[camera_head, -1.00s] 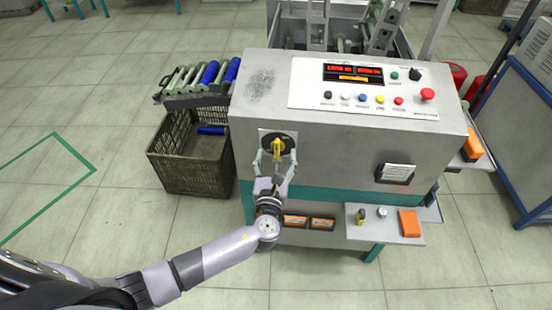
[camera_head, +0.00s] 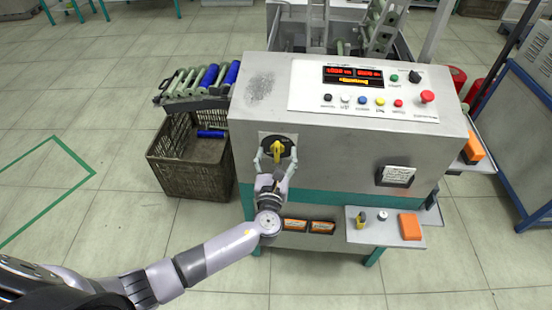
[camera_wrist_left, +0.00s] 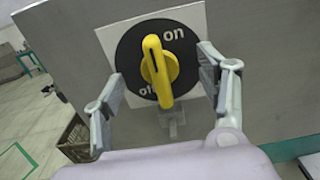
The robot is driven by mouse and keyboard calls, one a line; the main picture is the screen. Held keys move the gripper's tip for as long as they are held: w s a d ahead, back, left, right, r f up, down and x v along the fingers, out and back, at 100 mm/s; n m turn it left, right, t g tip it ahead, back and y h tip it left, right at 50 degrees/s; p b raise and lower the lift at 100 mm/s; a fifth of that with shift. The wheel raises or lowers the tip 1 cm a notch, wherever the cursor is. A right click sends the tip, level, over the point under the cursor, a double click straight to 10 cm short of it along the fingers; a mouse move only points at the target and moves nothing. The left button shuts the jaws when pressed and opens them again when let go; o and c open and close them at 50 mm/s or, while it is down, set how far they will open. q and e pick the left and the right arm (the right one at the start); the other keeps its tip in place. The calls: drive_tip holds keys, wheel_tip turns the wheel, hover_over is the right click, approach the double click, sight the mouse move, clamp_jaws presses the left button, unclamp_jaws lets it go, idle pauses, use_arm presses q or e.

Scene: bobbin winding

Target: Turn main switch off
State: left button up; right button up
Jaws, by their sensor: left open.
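The main switch is a yellow knob (camera_head: 277,149) on a black round dial on the front of the grey machine. In the left wrist view the knob (camera_wrist_left: 158,68) stands nearly upright, its top tilted slightly left. The dial (camera_wrist_left: 181,49) carries the words "on" at upper right and "off" at lower left, on a white square plate. My left gripper (camera_head: 275,158) is open, with one finger on each side of the dial. In the left wrist view the fingers of the left gripper (camera_wrist_left: 165,95) stand apart from the knob. My right gripper is not in view.
A control panel (camera_head: 365,87) with lit red displays and several buttons tops the machine. A brown crate (camera_head: 190,175) stands left of it, below a rack of rollers (camera_head: 200,80). A small shelf (camera_head: 385,232) with an orange box juts out at lower right.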

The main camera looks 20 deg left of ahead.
use_arm(q)
drive_tip(key=shift+w+a, duration=0.1)
drive_tip(key=shift+w, duration=0.35)
drive_tip(key=shift+c, duration=0.2)
clamp_jaws()
drive_tip(key=shift+f+n+b, duration=0.15)
drive_tip(key=shift+n+b, duration=0.45)
drive_tip(key=shift+b, duration=0.05)
drive_tip(key=shift+n+b, duration=0.8)
drive_tip(key=shift+n, duration=0.5)
